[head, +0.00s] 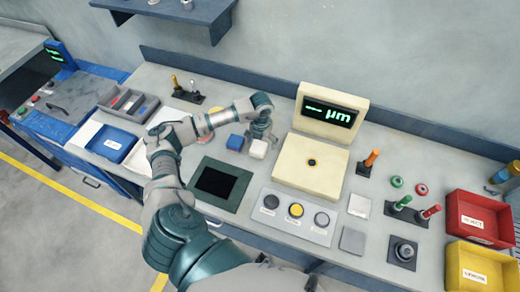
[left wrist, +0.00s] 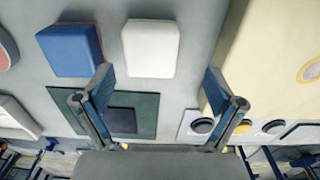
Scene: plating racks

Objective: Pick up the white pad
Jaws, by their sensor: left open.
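The white pad (head: 258,149) is a small block on the grey bench, just right of a blue block (head: 235,142). In the left wrist view the white pad (left wrist: 150,48) lies ahead of the fingertips, between their lines. My left gripper (head: 262,133) is over the bench at the pad, partly covering its far side in the head view. In the left wrist view the left gripper (left wrist: 158,82) is open with nothing between its fingers. Whether a finger touches the pad cannot be told. My right gripper is not in view.
The blue block (left wrist: 72,49) stands close beside the pad. A cream gauge with a display (head: 328,112) rises to the right. A dark green framed plate (head: 240,187) and a button panel (head: 262,218) lie nearer. Red (head: 455,210) and yellow (head: 452,255) bins stand far right.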

